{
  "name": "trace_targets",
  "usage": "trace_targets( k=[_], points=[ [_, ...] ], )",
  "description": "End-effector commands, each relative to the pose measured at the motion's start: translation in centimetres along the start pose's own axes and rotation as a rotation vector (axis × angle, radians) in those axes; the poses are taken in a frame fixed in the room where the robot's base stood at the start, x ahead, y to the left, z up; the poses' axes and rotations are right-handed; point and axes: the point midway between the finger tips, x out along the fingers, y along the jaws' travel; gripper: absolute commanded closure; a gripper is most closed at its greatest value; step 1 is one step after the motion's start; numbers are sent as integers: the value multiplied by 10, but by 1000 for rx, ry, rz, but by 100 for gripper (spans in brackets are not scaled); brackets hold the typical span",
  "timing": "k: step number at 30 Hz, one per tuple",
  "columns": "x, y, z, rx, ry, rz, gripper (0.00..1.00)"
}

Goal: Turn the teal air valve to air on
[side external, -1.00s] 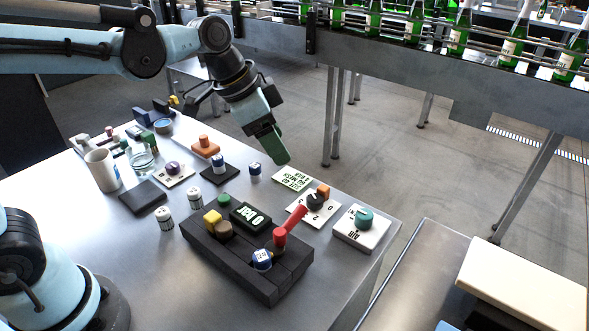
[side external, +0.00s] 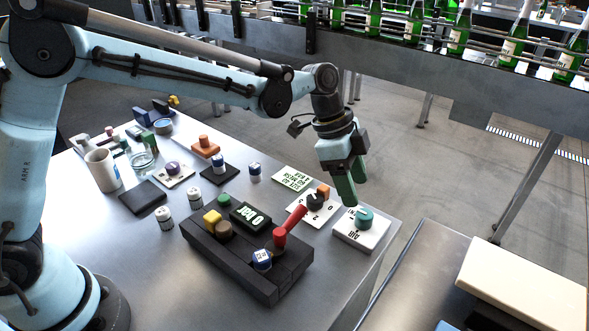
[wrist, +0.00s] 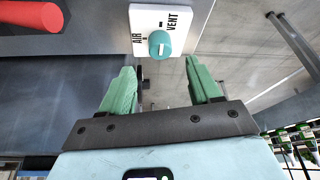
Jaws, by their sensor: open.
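The teal air valve (side external: 364,217) is a round knob on a white plate (side external: 350,236) near the table's right edge. In the wrist view the knob (wrist: 160,43) sits between the words AIR, at its left, and VENT, at its upper right. My gripper (side external: 349,203) has green fingers pointing down, above and just behind the valve in the side view. In the wrist view its fingers (wrist: 160,70) are apart and empty, with the knob beyond their tips and not touched.
A red lever (side external: 291,225) rises from the black control block (side external: 235,265) left of the valve. The table edge is close on the right.

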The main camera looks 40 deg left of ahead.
Motion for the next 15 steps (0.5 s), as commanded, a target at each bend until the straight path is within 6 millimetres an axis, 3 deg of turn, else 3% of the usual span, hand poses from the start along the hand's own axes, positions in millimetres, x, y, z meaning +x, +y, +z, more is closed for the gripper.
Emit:
trace_targets(
  k=[6,15],
  points=[
    [42,0,0,0,0,0,37],
    [69,0,0,-1,0,-2,37]
  ],
)
